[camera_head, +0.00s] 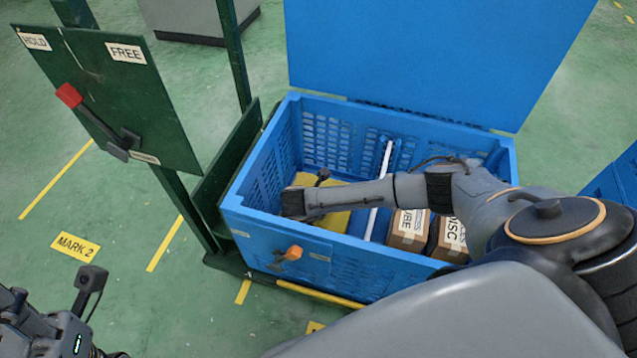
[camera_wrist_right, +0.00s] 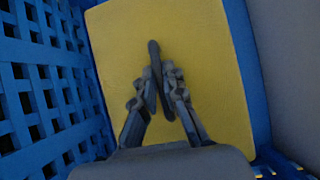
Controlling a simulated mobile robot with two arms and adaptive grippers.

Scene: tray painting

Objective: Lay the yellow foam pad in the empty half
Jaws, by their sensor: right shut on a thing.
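The yellow foam pad (camera_head: 336,222) is inside the left half of the blue crate (camera_head: 345,250), left of the white divider (camera_head: 380,180). It also fills the middle of the right wrist view (camera_wrist_right: 205,55). My right gripper (camera_wrist_right: 158,88) is shut on a dark upright tab (camera_wrist_right: 154,50) over the pad. In the head view my right gripper (camera_head: 293,204) reaches down into that half and covers part of the pad. I cannot tell whether the pad touches the crate floor. My left gripper (camera_head: 60,335) is at the bottom left, outside the crate; its fingers are unclear.
Brown boxes marked CUBE (camera_head: 408,230) and DISC (camera_head: 450,238) fill part of the right half. The blue lid (camera_head: 430,60) stands open behind. A green board (camera_head: 115,100) with a red-tipped lever (camera_head: 95,120) stands left. The latticed wall (camera_wrist_right: 45,90) is close beside the pad.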

